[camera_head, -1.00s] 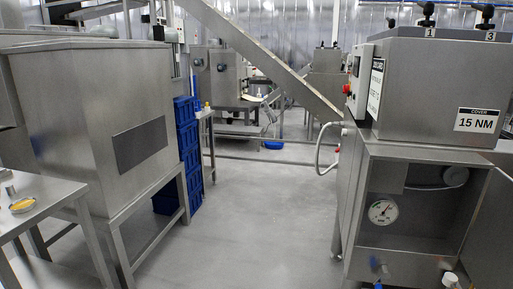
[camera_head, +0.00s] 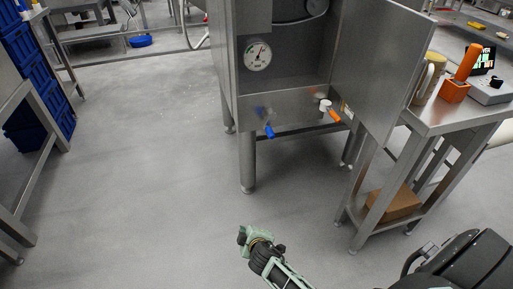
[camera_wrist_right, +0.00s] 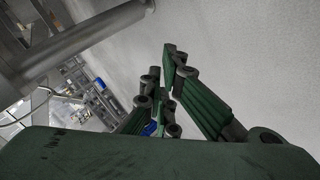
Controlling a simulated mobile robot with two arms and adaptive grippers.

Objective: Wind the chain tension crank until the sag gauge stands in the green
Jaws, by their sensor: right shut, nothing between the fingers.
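The round white sag gauge (camera_head: 258,56) is in the open lower bay of the steel machine (camera_head: 283,110). Its dark needle points up and slightly right; a small green patch appears on the left of the dial. A blue handle (camera_head: 268,130) and an orange handle (camera_head: 335,115) with a white knob (camera_head: 325,104) stick out below the bay. I cannot tell which is the tension crank. My right gripper (camera_head: 246,238) is shut and empty, low over the floor in front of the machine, apart from both handles. The right wrist view shows its green fingers (camera_wrist_right: 168,92). My left gripper is out of view.
The bay's steel door (camera_head: 378,70) stands open on the right. The floor left of the machine is clear.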

